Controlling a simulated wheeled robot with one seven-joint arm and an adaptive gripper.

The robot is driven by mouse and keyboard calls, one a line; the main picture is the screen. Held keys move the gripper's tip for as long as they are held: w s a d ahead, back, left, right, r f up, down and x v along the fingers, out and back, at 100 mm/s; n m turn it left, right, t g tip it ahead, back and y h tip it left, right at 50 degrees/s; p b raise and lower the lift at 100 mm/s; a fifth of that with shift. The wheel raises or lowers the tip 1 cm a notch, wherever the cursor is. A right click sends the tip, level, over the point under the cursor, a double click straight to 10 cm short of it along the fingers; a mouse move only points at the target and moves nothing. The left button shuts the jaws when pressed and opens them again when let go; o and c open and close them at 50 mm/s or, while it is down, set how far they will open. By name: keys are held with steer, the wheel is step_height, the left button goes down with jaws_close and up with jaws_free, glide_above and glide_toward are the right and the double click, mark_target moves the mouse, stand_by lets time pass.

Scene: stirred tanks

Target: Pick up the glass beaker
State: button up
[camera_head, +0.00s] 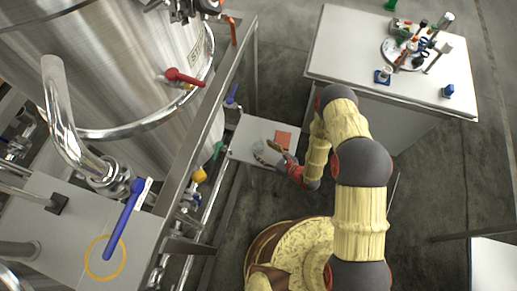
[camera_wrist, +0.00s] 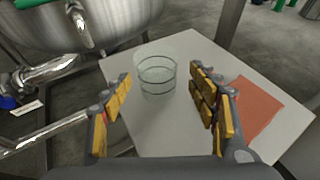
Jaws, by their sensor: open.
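The glass beaker (camera_wrist: 157,75) is clear with dark rings and stands upright on a small white table (camera_wrist: 182,133). In the wrist view it is ahead of my gripper (camera_wrist: 165,105), roughly between the two yellow-padded fingers but beyond their tips. The fingers are wide apart with nothing between them. In the head view my gripper (camera_head: 269,153) is over the small table (camera_head: 247,142), and the beaker (camera_head: 257,147) is faint beside the fingers. I cannot tell there whether they touch.
An orange-red square (camera_wrist: 255,108) lies on the table to the right of the beaker. A steel tank (camera_head: 115,65) with pipes and valves stands at left. A larger white table (camera_head: 350,48) with a tool carousel (camera_head: 407,53) is at upper right.

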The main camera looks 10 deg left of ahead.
mark_target(259, 148)
steer(key=b+x, duration=0.1)
steer(key=x, duration=0.3)
steer(key=shift+s+a, duration=0.1)
steer(key=shift+a, duration=0.1)
steer(key=shift+r, duration=0.1)
steer(key=shift+c, duration=0.7)
steer(key=c, duration=1.1)
